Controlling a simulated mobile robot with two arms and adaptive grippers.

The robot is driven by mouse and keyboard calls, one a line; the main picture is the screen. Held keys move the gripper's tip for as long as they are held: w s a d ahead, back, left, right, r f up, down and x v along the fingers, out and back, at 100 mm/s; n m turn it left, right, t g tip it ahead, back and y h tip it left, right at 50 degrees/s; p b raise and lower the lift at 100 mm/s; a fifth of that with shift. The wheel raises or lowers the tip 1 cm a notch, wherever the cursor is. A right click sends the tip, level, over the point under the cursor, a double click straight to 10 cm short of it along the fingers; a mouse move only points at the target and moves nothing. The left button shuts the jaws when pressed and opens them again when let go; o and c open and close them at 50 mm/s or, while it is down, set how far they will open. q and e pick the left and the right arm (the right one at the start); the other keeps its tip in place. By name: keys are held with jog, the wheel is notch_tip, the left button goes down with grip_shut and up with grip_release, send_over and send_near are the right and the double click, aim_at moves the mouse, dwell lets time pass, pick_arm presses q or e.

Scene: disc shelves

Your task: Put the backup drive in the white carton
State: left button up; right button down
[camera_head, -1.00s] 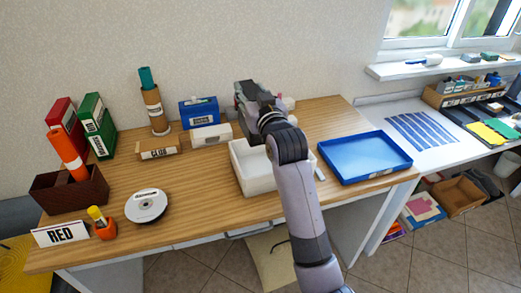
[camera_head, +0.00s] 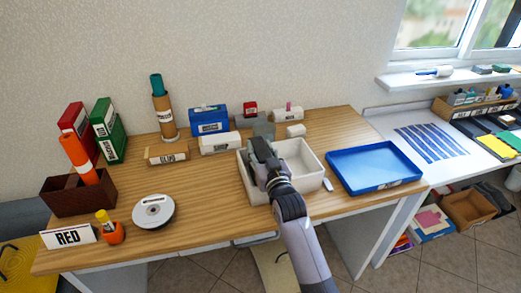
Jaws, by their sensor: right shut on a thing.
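The white carton (camera_head: 308,158) is an open, shallow box at the middle right of the wooden table. My right gripper (camera_head: 256,152) is over the left part of the carton, pointing away from me. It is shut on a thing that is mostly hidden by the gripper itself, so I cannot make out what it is. Whether it is inside the carton or above it, I cannot tell. I cannot clearly pick out the backup drive. My left gripper is not in view.
A blue tray (camera_head: 372,166) lies right of the carton. A grey block (camera_head: 264,128), a small white box (camera_head: 296,131) and a white box (camera_head: 220,143) stand behind it. A disc spindle (camera_head: 153,211) and a brown box (camera_head: 75,196) stand left. Bare wood lies between the spindle and the carton.

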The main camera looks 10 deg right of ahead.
jog(key=shift+r, duration=0.1)
jog(key=c, duration=1)
grip_release()
jog(key=shift+f, duration=0.2)
jog(key=shift+r, duration=0.1)
jog(key=s, duration=1.2)
jog(key=shift+d+b, duration=0.45)
